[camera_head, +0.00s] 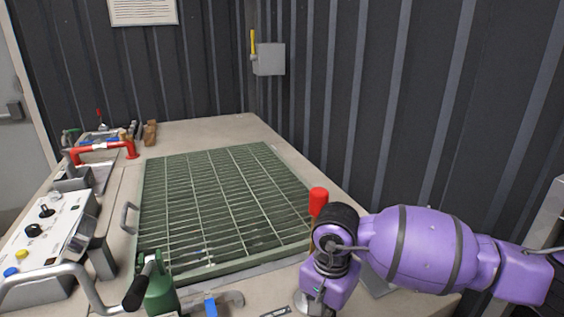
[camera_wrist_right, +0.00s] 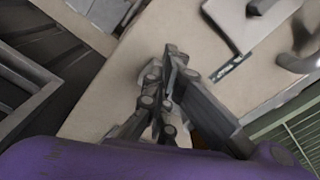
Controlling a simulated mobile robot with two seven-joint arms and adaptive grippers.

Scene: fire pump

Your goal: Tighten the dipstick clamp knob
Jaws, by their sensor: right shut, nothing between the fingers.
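I cannot pick out the dipstick clamp knob for certain in either view. A red cylindrical handle (camera_head: 318,202) stands upright on a thin stem just left of my purple right arm in the head view; whether it belongs to the dipstick I cannot tell. My right gripper (camera_wrist_right: 173,56) shows in the wrist view with its fingers together and nothing between them, over a bare beige surface (camera_wrist_right: 120,75). In the head view my right arm's wrist hides the gripper and what lies beneath it. My left gripper is not in view.
A green grating (camera_head: 215,210) covers the middle of the beige deck. A control panel (camera_head: 45,235) with knobs, a curved grey handle (camera_head: 60,275) and a green part (camera_head: 160,292) are at left and front. A ribbed dark wall (camera_head: 430,110) closes the right side.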

